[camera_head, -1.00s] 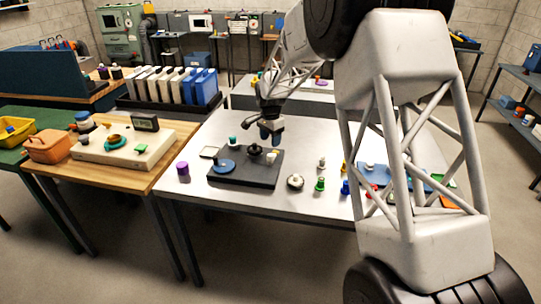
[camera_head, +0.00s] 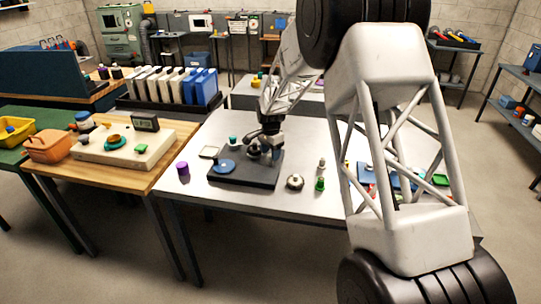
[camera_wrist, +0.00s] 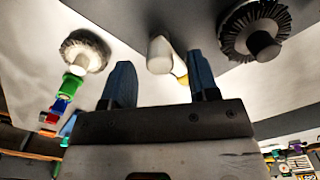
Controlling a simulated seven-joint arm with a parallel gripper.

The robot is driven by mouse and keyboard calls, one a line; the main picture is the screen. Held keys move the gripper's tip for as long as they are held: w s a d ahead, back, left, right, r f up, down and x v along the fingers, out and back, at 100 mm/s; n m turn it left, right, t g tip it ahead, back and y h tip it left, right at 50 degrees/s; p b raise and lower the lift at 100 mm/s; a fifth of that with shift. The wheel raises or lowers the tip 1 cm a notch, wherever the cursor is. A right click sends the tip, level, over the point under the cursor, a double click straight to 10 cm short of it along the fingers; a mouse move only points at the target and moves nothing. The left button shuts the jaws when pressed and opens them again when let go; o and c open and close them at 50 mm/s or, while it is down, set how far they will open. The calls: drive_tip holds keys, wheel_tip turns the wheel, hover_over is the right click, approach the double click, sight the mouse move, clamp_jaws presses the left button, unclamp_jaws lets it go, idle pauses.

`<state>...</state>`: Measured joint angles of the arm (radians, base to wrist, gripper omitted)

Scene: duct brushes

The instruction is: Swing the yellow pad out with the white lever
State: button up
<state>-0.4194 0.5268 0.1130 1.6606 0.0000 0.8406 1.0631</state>
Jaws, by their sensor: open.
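In the wrist view a white rounded lever (camera_wrist: 160,53) stands out from the edge of the dark base between my two blue fingers. A small yellow pad (camera_wrist: 181,70) shows just beside it, partly hidden by the right finger. My gripper (camera_head: 265,148) is open, low over the right rear part of the dark base (camera_head: 235,180) in the head view. The fingers are on either side of the lever; I cannot tell whether they touch it. In the head view my gripper hides the lever and the pad.
A black-bristled round brush (camera_wrist: 256,32) is right of the fingers in the wrist view. A pale round brush (camera_wrist: 85,52) and a green peg (camera_wrist: 72,82) are to the left. A blue disc (camera_head: 224,166) sits on the base, and a purple cylinder (camera_head: 183,169) stands left of it.

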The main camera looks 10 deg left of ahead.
drive_tip(key=shift+f, duration=0.7)
clamp_jaws()
